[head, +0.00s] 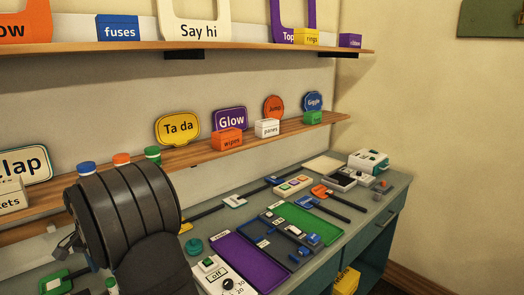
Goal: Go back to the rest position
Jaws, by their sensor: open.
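A large dark ribbed part of my own arm fills the lower left of the head view. My gripper itself cannot be made out; it is out of the picture or hidden behind that arm part. No object is seen held. The arm part covers some of the workbench (335,238) and the wall behind it.
The bench holds a purple tray (248,262), a green tray (305,222), a control box marked off (212,272) and a white-green device (369,160). Shelves above carry signs such as Ta da (177,128) and small boxes. A yellow box (346,281) is below.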

